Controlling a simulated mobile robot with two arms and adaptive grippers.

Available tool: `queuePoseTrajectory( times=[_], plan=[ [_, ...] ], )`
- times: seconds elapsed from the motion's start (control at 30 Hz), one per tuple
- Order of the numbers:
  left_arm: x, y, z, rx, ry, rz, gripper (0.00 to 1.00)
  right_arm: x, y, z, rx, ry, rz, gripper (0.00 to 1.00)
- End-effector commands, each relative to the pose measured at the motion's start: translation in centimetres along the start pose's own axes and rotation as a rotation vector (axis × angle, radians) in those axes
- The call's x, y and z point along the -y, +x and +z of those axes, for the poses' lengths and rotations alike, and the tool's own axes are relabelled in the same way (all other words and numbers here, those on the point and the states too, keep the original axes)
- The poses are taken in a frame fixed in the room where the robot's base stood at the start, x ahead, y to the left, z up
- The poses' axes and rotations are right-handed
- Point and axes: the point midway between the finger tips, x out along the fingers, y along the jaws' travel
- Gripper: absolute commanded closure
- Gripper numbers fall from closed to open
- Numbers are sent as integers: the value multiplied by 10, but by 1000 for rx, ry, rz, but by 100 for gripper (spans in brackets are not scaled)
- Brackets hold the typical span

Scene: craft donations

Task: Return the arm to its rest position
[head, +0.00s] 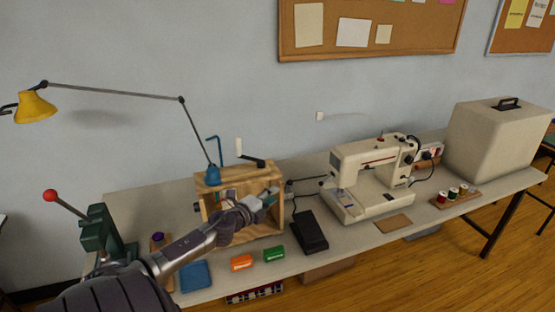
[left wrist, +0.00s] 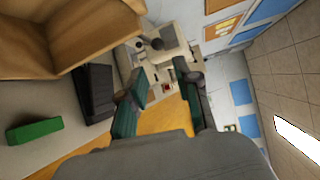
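My left arm comes in from the lower left in the head view. Its gripper (head: 269,197) is over the table, in front of the wooden box (head: 272,226); I cannot tell whether it touches the box. In the left wrist view the two green-padded fingers (left wrist: 158,76) stand apart with nothing held between them. The wooden box also shows at the upper left of the left wrist view (left wrist: 85,25). My right gripper is in neither view.
A black pedal (head: 310,232), an orange block (head: 241,262), a green block (head: 273,254) and a blue item (head: 195,275) lie near the table's front edge. A sewing machine (head: 365,160) stands to the right. A green press with a red-knobbed lever (head: 98,228) stands at left.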

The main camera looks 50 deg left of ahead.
Motion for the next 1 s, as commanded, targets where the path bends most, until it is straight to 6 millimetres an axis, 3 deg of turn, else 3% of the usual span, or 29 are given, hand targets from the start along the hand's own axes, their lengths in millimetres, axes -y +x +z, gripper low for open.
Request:
queuePoseTrajectory(
  times=[0.3, 0.47, 0.57, 0.8, 1.0],
  plan=[
    [-1, -1, -2, 2, -8, 0, 68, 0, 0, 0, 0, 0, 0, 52],
    [-16, -16, -33, 68, -161, 8, 68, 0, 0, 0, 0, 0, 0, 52],
    [-38, -42, -70, 170, -375, 60, 68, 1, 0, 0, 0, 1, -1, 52],
    [-99, -151, -181, 437, -901, 423, 68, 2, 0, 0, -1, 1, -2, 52],
    [-111, -219, -242, 523, -1086, 685, 68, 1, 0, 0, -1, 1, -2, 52]
  ],
)
